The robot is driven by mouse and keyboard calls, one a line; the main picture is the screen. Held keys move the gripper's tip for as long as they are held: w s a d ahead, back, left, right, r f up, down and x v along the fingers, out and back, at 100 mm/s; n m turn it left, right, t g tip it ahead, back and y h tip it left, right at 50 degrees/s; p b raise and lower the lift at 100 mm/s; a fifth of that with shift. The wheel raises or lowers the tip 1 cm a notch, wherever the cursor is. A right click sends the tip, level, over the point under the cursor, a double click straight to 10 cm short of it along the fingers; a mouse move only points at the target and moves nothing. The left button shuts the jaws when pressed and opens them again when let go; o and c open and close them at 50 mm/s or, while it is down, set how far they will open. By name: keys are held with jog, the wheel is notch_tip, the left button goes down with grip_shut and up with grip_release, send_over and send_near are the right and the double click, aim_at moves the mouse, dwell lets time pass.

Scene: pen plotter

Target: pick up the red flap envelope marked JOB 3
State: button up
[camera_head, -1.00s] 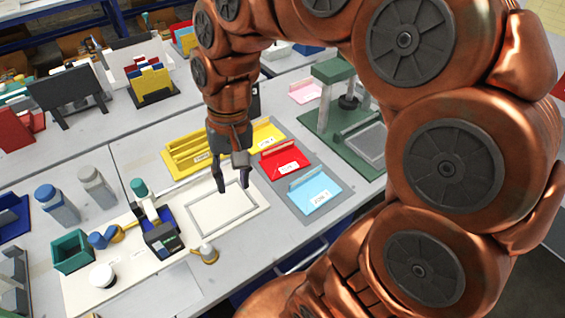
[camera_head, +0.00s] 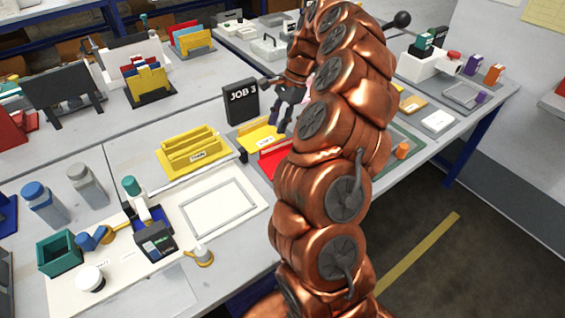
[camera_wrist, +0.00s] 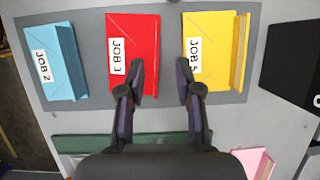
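The red envelope marked JOB 3 (camera_wrist: 140,45) lies flat between a blue envelope marked JOB 2 (camera_wrist: 52,68) and a yellow envelope (camera_wrist: 208,45) in the wrist view. In the head view the red envelope (camera_head: 270,157) is partly hidden by my arm. My gripper (camera_wrist: 161,72) is open and empty above the envelopes, its fingers pointing at the gap between red and yellow. The left finger overlaps the red one's right edge and the right finger overlaps the yellow's left edge; height is unclear. The gripper also shows in the head view (camera_head: 276,106).
A black JOB 3 sign (camera_head: 241,103) stands behind the yellow envelope. A yellow rack (camera_head: 192,152) is left of it. A green plate (camera_wrist: 120,146) and a pink piece (camera_wrist: 253,160) lie near the gripper in the wrist view. A white framed board (camera_head: 222,204) lies in front.

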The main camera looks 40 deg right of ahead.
aim_at(274, 154)
jog(key=shift+m, duration=0.6)
jog(key=shift+s+a+f+p, duration=0.15)
jog(key=shift+f+p, duration=0.15)
jog(key=shift+f, duration=1.15)
jog(key=shift+a+f+p, duration=0.2)
jog(key=shift+f+p, duration=0.1)
jog(key=shift+f, duration=1.1)
jog(key=shift+s+a+f+p, duration=0.15)
jog(key=shift+f+p, duration=0.15)
jog(key=shift+f, duration=1.15)
jog(key=shift+w, duration=0.1)
grip_shut()
